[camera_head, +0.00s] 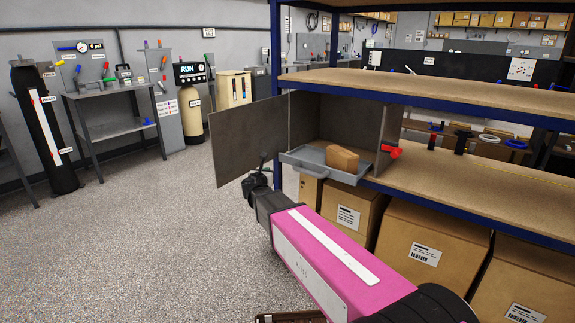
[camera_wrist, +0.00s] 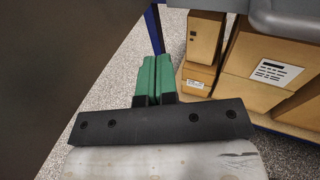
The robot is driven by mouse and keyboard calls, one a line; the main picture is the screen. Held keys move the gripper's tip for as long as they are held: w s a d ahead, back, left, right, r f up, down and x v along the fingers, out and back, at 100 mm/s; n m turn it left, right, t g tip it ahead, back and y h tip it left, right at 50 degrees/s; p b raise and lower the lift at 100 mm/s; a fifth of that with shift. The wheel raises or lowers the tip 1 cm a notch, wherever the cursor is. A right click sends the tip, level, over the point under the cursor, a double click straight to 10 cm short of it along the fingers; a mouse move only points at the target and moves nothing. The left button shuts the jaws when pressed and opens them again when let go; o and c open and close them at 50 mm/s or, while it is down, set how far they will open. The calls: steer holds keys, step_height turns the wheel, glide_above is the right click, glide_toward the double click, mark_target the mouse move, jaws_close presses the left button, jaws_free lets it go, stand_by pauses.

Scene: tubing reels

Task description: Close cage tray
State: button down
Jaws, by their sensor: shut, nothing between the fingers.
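The grey cage (camera_head: 306,120) stands on the shelf with its door (camera_head: 248,142) swung wide open to the left. Its grey tray (camera_head: 325,175) sticks out of the front, with a brown block (camera_head: 342,159) lying in it. My gripper (camera_wrist: 153,62) is shut and empty, its green fingers together. In the wrist view, the tray's edge (camera_wrist: 290,22) shows at upper right, apart from the fingers, and the door (camera_wrist: 60,70) fills the left side. In the head view, my gripper is low between the door and the tray, its fingertips hard to make out.
Cardboard boxes (camera_head: 347,210) stand under the shelf (camera_head: 460,199). A red part (camera_head: 391,151) sits by the cage's right side. A blue upright (camera_head: 275,90) rises at the rack's left end. Open floor (camera_head: 140,240) lies to the left.

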steer(key=m+g+h, duration=0.1)
steer(key=m+h, duration=0.2)
steer(key=h, duration=0.1)
steer(key=m+g+h, duration=0.1)
steer(key=m+h, duration=0.1)
steer(key=h, duration=0.1)
glide_toward(306, 155)
steer(key=s+a, duration=0.1)
steer(key=s+a+r, duration=0.1)
steer(key=s+a, duration=0.1)
steer(key=shift+s+a+r, duration=0.25)
steer(key=shift+s, duration=0.05)
steer(key=shift+w, duration=0.1)
steer(key=x, duration=1.4)
steer(key=shift+w+d+f, duration=0.2)
steer(key=shift+d+f, duration=0.05)
steer(key=shift+d, duration=0.2)
steer(key=shift+s, duration=0.1)
